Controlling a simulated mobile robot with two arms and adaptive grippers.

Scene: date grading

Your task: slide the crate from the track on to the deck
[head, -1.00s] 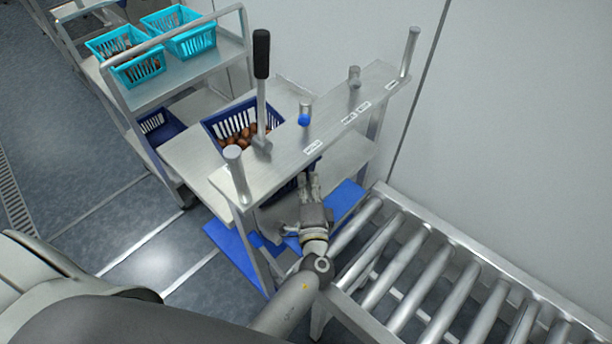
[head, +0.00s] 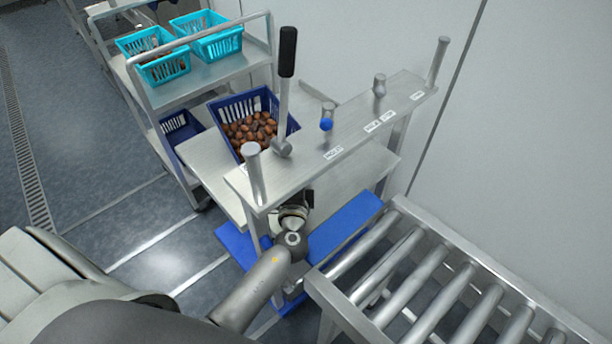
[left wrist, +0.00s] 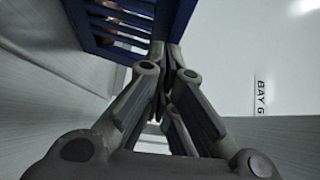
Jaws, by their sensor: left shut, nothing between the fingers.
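The dark blue slatted crate (head: 236,156) is full of brown dates and sits upright on a pale flat surface (head: 203,163), behind the upright lever. I take this surface for the deck; its boundary with the pale strip (head: 345,178) under the labelled beam is hidden. The crate also shows at the upper left of the left wrist view (left wrist: 122,47). My left gripper (left wrist: 166,52) is shut and empty, its fingertips at the crate's near side; I cannot tell whether they touch. In the head view the beam hides its fingers. My right gripper is not in view.
The labelled beam (head: 335,135) carries posts, a blue-tipped knob (head: 327,122) and a black-handled lever (head: 286,60). Turquoise crates (head: 165,68) stand on a rack at the upper left, with another blue crate (head: 180,132) below. A roller conveyor (head: 430,290) fills the lower right.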

